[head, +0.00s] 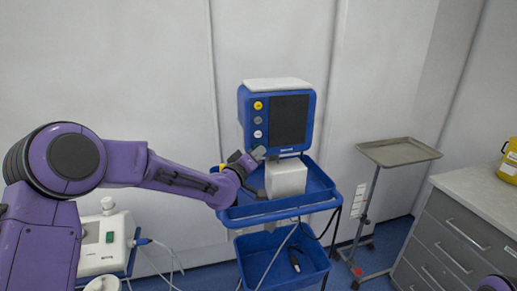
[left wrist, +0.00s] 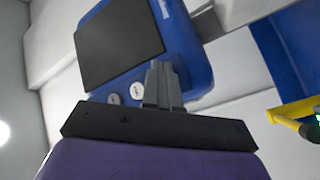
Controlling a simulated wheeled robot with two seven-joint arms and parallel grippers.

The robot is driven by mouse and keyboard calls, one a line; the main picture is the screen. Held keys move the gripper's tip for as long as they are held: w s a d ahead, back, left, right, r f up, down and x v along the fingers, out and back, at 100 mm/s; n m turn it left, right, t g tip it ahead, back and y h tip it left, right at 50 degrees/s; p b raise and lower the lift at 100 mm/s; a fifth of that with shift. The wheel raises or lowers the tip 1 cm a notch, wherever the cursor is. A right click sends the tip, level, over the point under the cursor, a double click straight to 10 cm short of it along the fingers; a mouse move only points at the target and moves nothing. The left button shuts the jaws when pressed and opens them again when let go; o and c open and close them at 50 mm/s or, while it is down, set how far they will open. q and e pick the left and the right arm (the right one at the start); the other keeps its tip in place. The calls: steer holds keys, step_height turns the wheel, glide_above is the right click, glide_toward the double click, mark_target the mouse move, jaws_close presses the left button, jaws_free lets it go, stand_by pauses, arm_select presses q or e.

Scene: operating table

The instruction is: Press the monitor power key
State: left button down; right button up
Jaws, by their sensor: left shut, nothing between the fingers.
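The blue monitor (head: 300,148) with a dark screen (head: 288,121) stands on a white block (head: 286,178) on the blue cart. On its left face are a yellow key (head: 258,105), a grey key (head: 258,120) and a white key (head: 257,134). I cannot tell which one is the power key. My left gripper (head: 258,153) is shut and empty, just below the white key in the head view. In the left wrist view its fingers (left wrist: 158,68) overlap the monitor (left wrist: 185,38), beside two pale round keys (left wrist: 136,90). I cannot tell whether they touch it.
The blue cart (head: 240,212) has an upper tray and a lower bin. A metal tray stand (head: 399,152) and a grey drawer cabinet (head: 450,243) are to the right. A white device (head: 102,258) sits at lower left. The wall is close behind the monitor.

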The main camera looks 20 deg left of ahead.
arm_select(q)
steer(key=shift+s, duration=0.1)
steer(key=shift+s+d, duration=0.3)
steer(key=shift+s, duration=0.05)
steer(key=s+d, duration=0.2)
steer(key=s, duration=0.1)
steer(key=s+d, duration=0.1)
steer(key=s, duration=0.1)
steer(key=shift+d+b, duration=0.15)
steer(key=shift+b, duration=0.15)
